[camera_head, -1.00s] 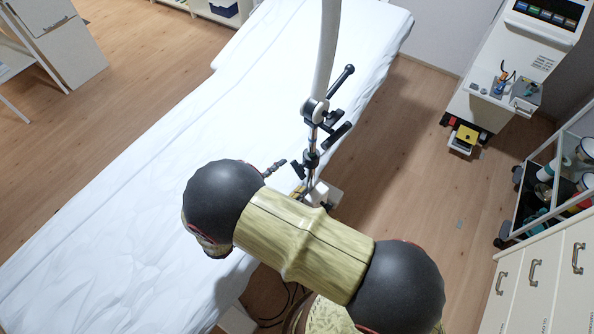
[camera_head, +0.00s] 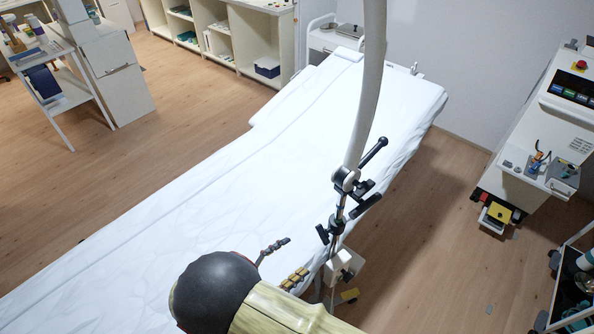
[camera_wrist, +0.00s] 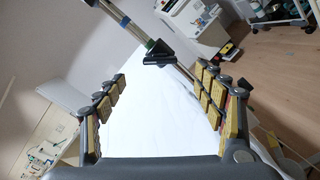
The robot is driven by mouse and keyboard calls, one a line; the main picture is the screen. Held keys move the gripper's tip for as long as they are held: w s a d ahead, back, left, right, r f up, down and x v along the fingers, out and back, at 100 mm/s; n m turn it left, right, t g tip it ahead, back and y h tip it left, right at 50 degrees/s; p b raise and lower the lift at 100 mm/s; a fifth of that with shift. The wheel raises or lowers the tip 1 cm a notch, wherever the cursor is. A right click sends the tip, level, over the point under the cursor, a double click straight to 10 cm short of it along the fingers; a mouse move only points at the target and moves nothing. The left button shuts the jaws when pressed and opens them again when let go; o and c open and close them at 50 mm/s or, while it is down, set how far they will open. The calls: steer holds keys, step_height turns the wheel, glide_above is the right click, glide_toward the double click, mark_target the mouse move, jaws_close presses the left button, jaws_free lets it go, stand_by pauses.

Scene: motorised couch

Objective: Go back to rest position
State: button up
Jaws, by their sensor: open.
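My gripper (camera_wrist: 160,95) is open and empty in the wrist view, its two yellow-padded fingers spread wide apart. The white-covered couch (camera_wrist: 150,115) shows between and beyond them. In the head view the fingers of my gripper (camera_head: 283,265) show partly above my dark arm joint, over the near right edge of the couch (camera_head: 230,190). The rest of the gripper is hidden behind my arm. A jointed metal holder with black handles (camera_head: 345,190) stands at the couch's right side; it also shows ahead of the fingers in the wrist view (camera_wrist: 158,52).
A white machine with a screen (camera_head: 545,130) stands at right, with a yellow pedal (camera_head: 497,213) at its foot. A trolley (camera_head: 565,300) is at the lower right. Shelves (camera_head: 225,40) line the back and a side table (camera_head: 65,95) is at left. Wooden floor is clear left of the couch.

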steer(key=s+d+f+n+g, duration=0.1)
steer(key=s+d+f+g, duration=0.3)
steer(key=s+f, duration=0.1)
steer(key=s+d+r+m+g+y, duration=0.3)
steer(key=s+r+m+g+y, duration=0.15)
steer(key=g, duration=0.25)
steer(key=d+r+m+t+y, duration=0.2)
steer(key=d+r+m+y, duration=0.2)
steer(key=r, duration=0.9)
steer(key=d+r+m+t+y, duration=0.2)
steer(key=d+r+m+y, duration=0.3)
steer(key=d+r+m, duration=0.5)
step_height(320, 180, up, 4)
steer(key=shift+s+d+f+t, duration=0.1)
steer(key=shift+s+d+t, duration=0.3)
steer(key=shift+d, duration=0.7)
